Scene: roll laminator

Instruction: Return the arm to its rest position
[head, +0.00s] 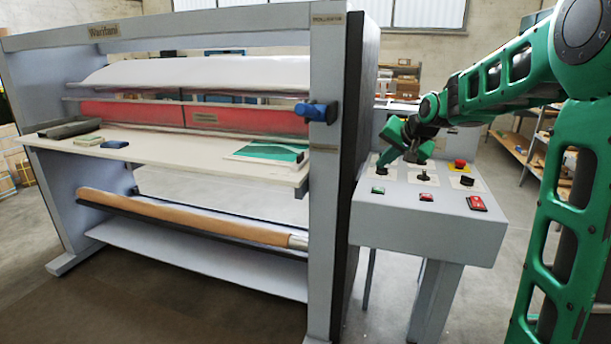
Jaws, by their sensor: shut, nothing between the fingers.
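My green arm comes in from the right side of the head view and reaches left over the grey control console (420,222). My gripper (383,168) points down at the console's upper left, close above or at a control there. It is shut with nothing held. The fingertips are small in this view, and I cannot tell whether they touch the panel. The console has a black knob (424,174), a red emergency button on yellow (460,164), a green button (378,190), a red button (426,197) and a red switch (477,203).
The large roll laminator (333,190) stands left of the console, with a blue handle (317,112) on its right post. Its cream table (190,155) holds a grey tray, small blocks and a green-white sheet (268,152). Shelves (524,160) stand behind my arm. Floor in front is clear.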

